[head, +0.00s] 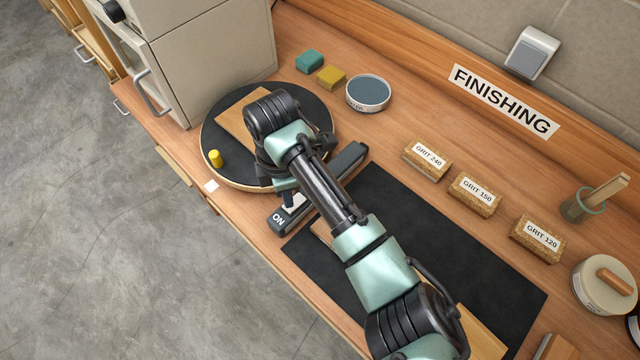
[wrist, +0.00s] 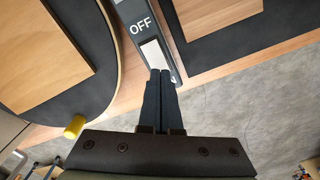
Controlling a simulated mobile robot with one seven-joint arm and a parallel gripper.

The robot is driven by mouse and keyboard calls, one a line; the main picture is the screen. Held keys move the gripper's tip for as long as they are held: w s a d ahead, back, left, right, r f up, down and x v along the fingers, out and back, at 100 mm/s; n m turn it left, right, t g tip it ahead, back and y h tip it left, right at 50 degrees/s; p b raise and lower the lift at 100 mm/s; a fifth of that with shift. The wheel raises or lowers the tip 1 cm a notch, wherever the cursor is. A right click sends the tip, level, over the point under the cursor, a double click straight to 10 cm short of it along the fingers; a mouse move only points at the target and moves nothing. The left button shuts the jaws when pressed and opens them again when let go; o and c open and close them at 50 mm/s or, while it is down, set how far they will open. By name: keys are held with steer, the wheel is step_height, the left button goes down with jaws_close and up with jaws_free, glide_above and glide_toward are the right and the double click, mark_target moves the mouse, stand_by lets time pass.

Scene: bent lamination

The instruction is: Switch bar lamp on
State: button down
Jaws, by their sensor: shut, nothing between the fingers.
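The bar lamp (head: 349,158) is a long dark bar lying between the round turntable and the black mat. Its near end bears an ON label (head: 278,219) beside a white switch piece (head: 297,206). In the wrist view the white switch piece (wrist: 154,52) sits below an OFF label (wrist: 141,25), and the ON label is hidden behind the fingers. My gripper (head: 288,197) is shut and empty, pointing down at the switch. In the wrist view its fingertips (wrist: 160,73) overlap the switch's lower end; I cannot tell whether they touch. No glow from the lamp is visible.
The black turntable (head: 210,120) carries a wooden board and a yellow peg (head: 216,158). The black mat (head: 400,205) lies right of the lamp under my arm. Several grit blocks (head: 428,160) stand behind the mat. The bench's front edge is close to the switch end.

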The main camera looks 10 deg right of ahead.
steer(key=shift+f+b, duration=0.6)
steer(key=shift+f, duration=0.35)
stand_by(0.9)
step_height(320, 180, up, 7)
steer(key=p, duration=0.6)
steer(key=shift+r+p, duration=0.1)
steer(key=shift+p, duration=0.3)
stand_by(0.3)
